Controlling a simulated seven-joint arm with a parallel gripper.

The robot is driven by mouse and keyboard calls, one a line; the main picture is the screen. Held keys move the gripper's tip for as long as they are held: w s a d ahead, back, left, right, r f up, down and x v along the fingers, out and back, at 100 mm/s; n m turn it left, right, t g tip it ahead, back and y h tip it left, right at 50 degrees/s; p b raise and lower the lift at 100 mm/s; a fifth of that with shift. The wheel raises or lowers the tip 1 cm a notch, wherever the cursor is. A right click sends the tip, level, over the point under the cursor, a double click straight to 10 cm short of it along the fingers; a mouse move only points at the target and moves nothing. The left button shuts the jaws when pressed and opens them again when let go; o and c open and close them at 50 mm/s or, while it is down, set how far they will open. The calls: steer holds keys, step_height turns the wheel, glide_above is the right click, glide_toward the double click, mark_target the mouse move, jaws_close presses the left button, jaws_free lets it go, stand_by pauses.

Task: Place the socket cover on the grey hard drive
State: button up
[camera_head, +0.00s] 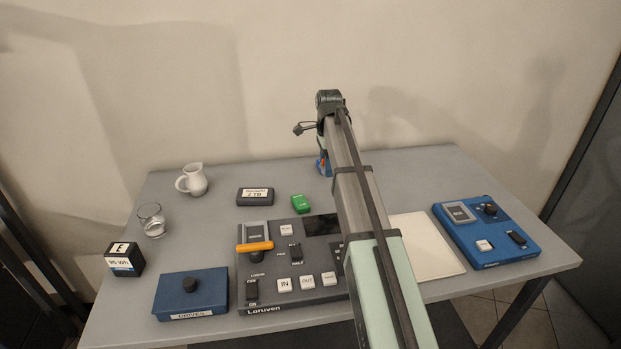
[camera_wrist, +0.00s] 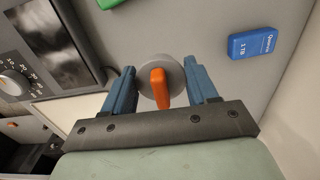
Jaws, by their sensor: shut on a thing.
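The socket cover, which I take to be the round grey disc with an orange grip (camera_wrist: 159,88), is between the two blue fingers of my gripper (camera_wrist: 162,85) in the wrist view. My gripper is shut on it. In the head view my gripper (camera_head: 323,166) is at the far side of the table, past the arm, with a bit of orange at its tips. The grey hard drive (camera_head: 255,196), dark with a white 2 TB label, lies flat to the left of the gripper. Its top looks bare.
A small green block (camera_head: 301,203) lies just right of the grey drive. A blue 1 TB drive (camera_wrist: 252,43) shows in the wrist view. A white jug (camera_head: 193,180) and a glass (camera_head: 152,220) stand left. The Loruven console (camera_head: 267,305) fills the front middle.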

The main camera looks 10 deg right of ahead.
mark_target(253, 193)
steer(key=w+a+r+n, duration=0.1)
steer(key=a+r, duration=0.1)
steer(key=a, duration=1)
steer(key=w+a+r+n, duration=0.1)
steer(key=a+r+n, duration=0.1)
steer(key=a, duration=1)
steer(key=shift+d+f+m, duration=0.1)
steer(key=shift+f+m, duration=0.65)
steer(key=shift+f, duration=1.8)
steer(key=shift+d+f+m, duration=0.1)
steer(key=shift+f+m, duration=0.65)
steer(key=shift+f, duration=1.8)
steer(key=shift+f, duration=0.1)
steer(key=o, duration=1)
steer(key=shift+o, duration=0.2)
step_height(253, 193, up, 12)
